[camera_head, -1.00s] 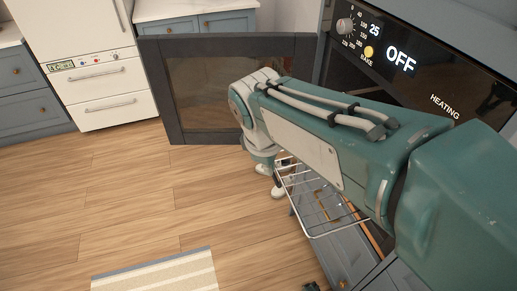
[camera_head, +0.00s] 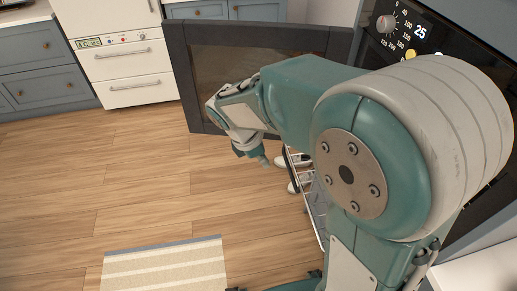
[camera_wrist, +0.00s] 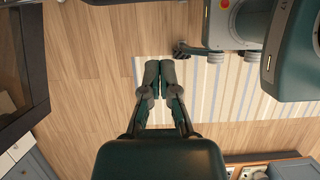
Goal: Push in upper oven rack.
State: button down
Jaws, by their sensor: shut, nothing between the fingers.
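A wire oven rack (camera_head: 317,208) sticks out of the oven in the head view, mostly hidden behind my arm; I cannot tell which level it is on. The oven front (camera_head: 407,58) is at the upper right, also partly covered by my arm. My gripper (camera_head: 262,160) is just left of the rack's outer end, apart from it as far as I can see, and points down. In the wrist view my gripper (camera_wrist: 166,76) has its fingers together, empty, above the floor. The rack does not show in the wrist view.
The dark glass oven door (camera_head: 183,75) stands open behind my gripper. Pale rounded objects (camera_head: 281,161) sit by the rack. A striped mat (camera_head: 165,270) lies on the wooden floor, also seen in the wrist view (camera_wrist: 205,85). Floor to the left is clear.

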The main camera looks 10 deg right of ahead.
aim_at(289, 171)
jog(key=shift+d+f, duration=0.45)
jog(key=shift+d, duration=0.4)
jog(key=shift+d+f, duration=0.4)
jog(key=shift+d, duration=0.5)
jog(key=shift+d+f, duration=0.45)
jog(key=shift+d, duration=0.4)
jog(key=shift+d, duration=0.1)
jog(key=d, duration=2.8)
jog(key=shift+d, duration=0.25)
jog(key=shift+a, duration=0.1)
